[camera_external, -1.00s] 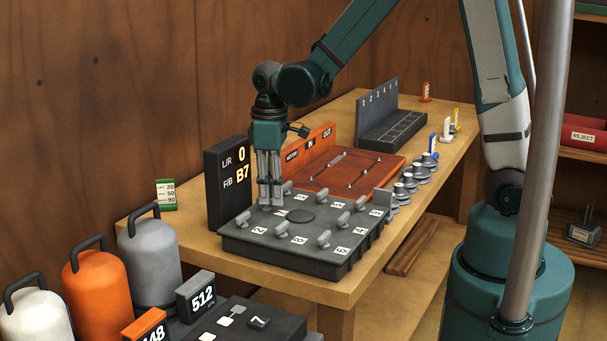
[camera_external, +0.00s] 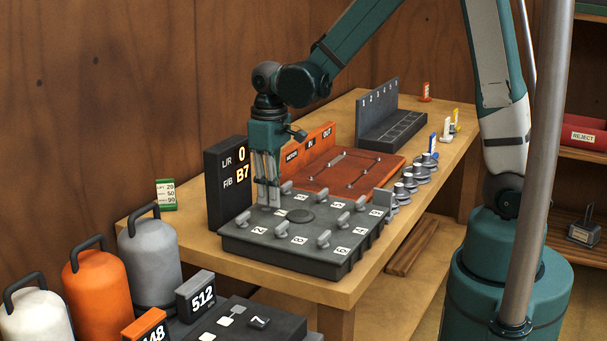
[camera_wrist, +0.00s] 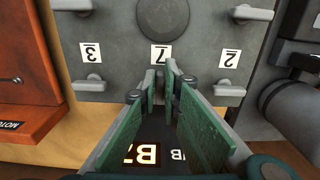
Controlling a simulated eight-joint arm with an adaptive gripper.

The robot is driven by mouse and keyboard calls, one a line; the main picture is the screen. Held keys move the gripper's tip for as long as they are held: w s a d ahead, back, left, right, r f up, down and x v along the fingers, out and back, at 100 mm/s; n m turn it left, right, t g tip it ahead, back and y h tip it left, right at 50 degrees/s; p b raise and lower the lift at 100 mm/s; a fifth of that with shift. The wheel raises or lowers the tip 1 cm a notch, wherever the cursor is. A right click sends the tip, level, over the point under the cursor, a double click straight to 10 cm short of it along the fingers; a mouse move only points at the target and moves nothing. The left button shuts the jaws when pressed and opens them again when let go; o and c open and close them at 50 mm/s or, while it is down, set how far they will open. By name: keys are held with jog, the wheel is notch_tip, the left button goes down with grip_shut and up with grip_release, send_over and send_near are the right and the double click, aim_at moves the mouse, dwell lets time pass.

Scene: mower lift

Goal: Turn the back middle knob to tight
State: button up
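The grey knob panel (camera_external: 262,243) lies on the bench with several lever knobs, numbered labels and a round dark disc. My gripper (camera_external: 269,203) points straight down at the middle of the panel's edge row beside the dark display. The neighbouring knobs, at label 3 (camera_wrist: 90,84) and label 2 (camera_wrist: 229,90), lie crosswise in the wrist view.
The dark display (camera_external: 228,183) reading 0 and B7 stands close to my gripper. A red-brown board (camera_external: 345,172) lies beyond the panel. Several round grey knobs (camera_external: 411,182) stand at the right. Three cylinders (camera_external: 150,262) with handles stand at the lower left.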

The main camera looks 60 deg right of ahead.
jog(key=o, duration=0.5)
jog(key=shift+c, duration=0.2)
jog(key=shift+r, duration=0.15)
notch_tip(320, 180, up, 12)
dwell(0.5)
dwell(0.6)
jog(key=s+a+r+t, duration=0.1)
jog(key=s+r+t, duration=0.2)
jog(key=s, duration=0.6)
jog(key=s+a+r+t, duration=0.1)
jog(key=s+r+t, duration=0.2)
jog(key=s, duration=0.7)
jog(key=shift+a+r+t, duration=0.25)
jog(key=shift+r+t, duration=0.1)
jog(key=shift+t, duration=0.25)
